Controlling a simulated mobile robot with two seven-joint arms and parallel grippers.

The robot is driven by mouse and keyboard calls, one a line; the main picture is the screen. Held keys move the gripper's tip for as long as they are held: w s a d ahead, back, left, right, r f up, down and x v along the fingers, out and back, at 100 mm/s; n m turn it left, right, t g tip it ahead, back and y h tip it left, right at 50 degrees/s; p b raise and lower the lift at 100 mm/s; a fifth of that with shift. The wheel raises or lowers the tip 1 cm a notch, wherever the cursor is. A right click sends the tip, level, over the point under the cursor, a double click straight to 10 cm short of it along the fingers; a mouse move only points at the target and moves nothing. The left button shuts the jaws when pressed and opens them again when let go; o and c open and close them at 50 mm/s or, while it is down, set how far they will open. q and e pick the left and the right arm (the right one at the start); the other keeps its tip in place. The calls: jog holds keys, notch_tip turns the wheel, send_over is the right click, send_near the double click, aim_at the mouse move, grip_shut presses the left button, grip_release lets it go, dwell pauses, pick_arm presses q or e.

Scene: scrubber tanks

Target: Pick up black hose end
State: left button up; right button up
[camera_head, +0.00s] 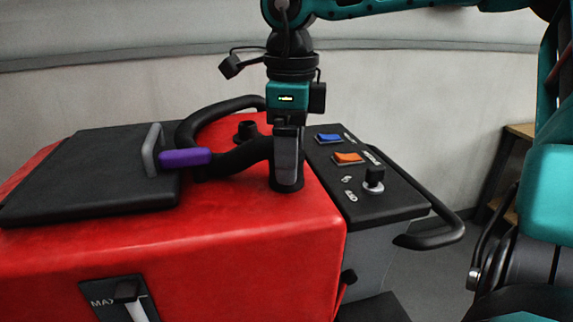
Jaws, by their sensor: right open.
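A black hose (240,158) lies on top of the red scrubber body (250,225). A purple piece (185,157) sits at its left. At its right, the hose runs to a dark upright end (285,183) on the red top, partly hidden by my gripper. My right gripper (288,172) comes down from above and points downward at this end. Its jaws are open, with a grey finger in front of the hose end. Whether the fingers touch the hose cannot be told. My left gripper is not in view.
A black lid (95,185) with a grey handle lies at left. A short black port (246,130) stands behind the hose. A control panel (365,195) with blue and orange switches and a knob is at right, beside a black handlebar (432,238).

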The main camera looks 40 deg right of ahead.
jog(key=shift+f, duration=0.9)
jog(key=shift+c, duration=0.2)
jog(key=c, duration=1.1)
jog(key=shift+r, duration=0.15)
jog(key=shift+c, duration=0.2)
notch_tip(320, 180, up, 23)
jog(key=p, duration=0.3)
